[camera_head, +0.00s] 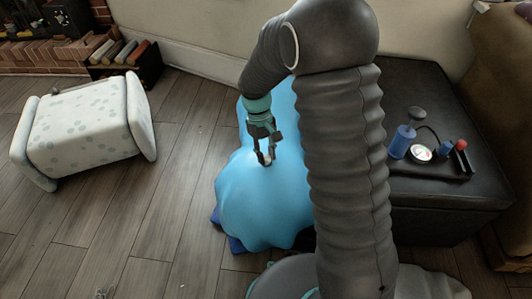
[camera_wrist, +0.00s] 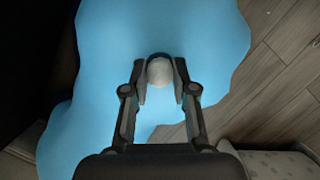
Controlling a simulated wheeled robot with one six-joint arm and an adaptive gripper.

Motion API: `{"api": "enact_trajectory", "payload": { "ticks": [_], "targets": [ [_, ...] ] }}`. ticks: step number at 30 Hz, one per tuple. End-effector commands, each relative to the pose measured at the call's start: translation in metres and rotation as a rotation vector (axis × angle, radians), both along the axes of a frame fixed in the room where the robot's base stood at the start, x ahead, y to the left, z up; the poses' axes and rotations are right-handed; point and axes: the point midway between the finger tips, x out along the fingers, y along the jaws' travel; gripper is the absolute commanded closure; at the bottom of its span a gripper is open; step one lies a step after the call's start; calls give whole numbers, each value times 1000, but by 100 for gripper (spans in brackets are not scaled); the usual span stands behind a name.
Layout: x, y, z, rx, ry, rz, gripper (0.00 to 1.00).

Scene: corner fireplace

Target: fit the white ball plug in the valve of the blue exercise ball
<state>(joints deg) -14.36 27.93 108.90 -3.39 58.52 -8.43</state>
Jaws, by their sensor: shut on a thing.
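The blue exercise ball (camera_head: 258,198) stands below my gripper in the head view, with a sagging, uneven shape. It also fills much of the wrist view (camera_wrist: 105,60). My gripper (camera_head: 266,160) points down at the upper part of the ball. In the wrist view my gripper (camera_wrist: 160,80) is shut on the white ball plug (camera_wrist: 159,70), whose round pale end shows between the fingertips. I cannot tell whether the plug touches the ball. The valve is not visible; the plug and fingers may cover it. My arm hides part of the ball's right side.
A dark blue mat or base (camera_head: 235,245) shows under the ball. A black bench (camera_head: 440,205) on the right holds a blue pump (camera_head: 402,142), a gauge (camera_head: 421,153) and a red-tipped item (camera_head: 461,146).

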Motion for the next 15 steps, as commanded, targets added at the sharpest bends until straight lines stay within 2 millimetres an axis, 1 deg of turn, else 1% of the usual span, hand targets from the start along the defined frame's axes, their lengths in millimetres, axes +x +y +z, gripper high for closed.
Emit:
{"api": "enact_trajectory", "payload": {
  "ticks": [15],
  "targets": [
    [0, 0, -7, 0, 0, 0, 98]
  ]
}}
